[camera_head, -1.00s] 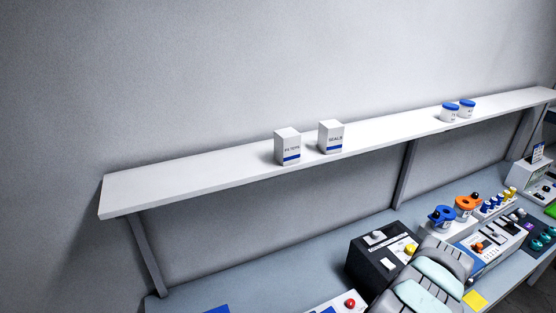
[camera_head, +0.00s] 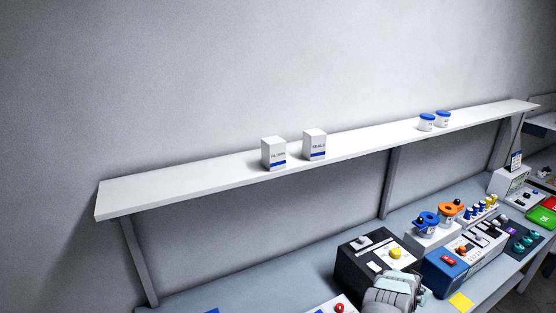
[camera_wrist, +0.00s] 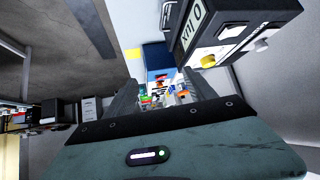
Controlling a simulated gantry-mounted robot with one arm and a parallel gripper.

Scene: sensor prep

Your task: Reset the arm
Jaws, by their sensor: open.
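My gripper (camera_wrist: 163,88) shows in the wrist view with its two dark fingers spread apart. Nothing is held between them. Beyond the fingers lie several small coloured items on the bench, too small to name. In the head view, my grey arm shows only at the bottom edge, in front of the black device (camera_head: 350,266); my gripper is not visible there.
The bench (camera_head: 255,275) carries the black device, a blue-and-white instrument (camera_head: 470,253), a blue-topped container (camera_head: 428,224) and an orange-topped container (camera_head: 449,215). A wall shelf (camera_head: 185,188) above holds two white boxes and two blue-lidded jars. A dark labelled box (camera_wrist: 235,35) stands close by the right finger.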

